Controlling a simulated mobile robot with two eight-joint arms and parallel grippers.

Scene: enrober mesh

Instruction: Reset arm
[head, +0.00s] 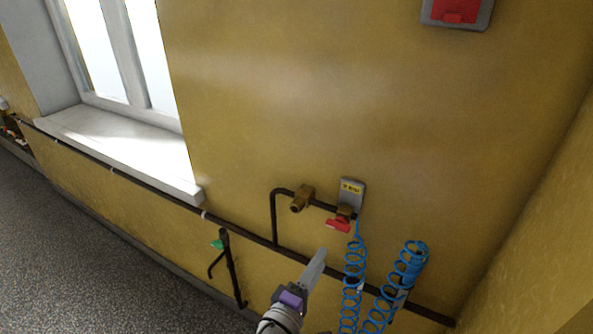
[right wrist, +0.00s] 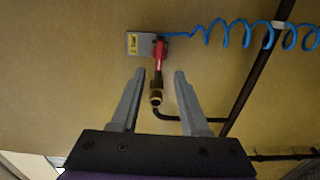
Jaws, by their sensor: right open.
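My right gripper (head: 314,268) reaches up from the bottom of the head view, in front of the yellow wall. In the right wrist view the right gripper (right wrist: 154,95) has its two grey fingers apart, with nothing held between them. A brass fitting (right wrist: 156,97) on a dark pipe shows in the gap between the fingers, beyond the tips. The brass fitting also shows in the head view (head: 302,198), up and to the left of the gripper. My left gripper is not in view.
A red-handled valve (head: 338,225) sits by a grey plate (head: 351,192) with a yellow label. Blue coiled hose (head: 355,275) hangs right of my gripper. A dark pipe (head: 150,184) runs along the wall. A green-handled valve (head: 218,244) is lower left. A window sill (head: 125,150) juts out at left.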

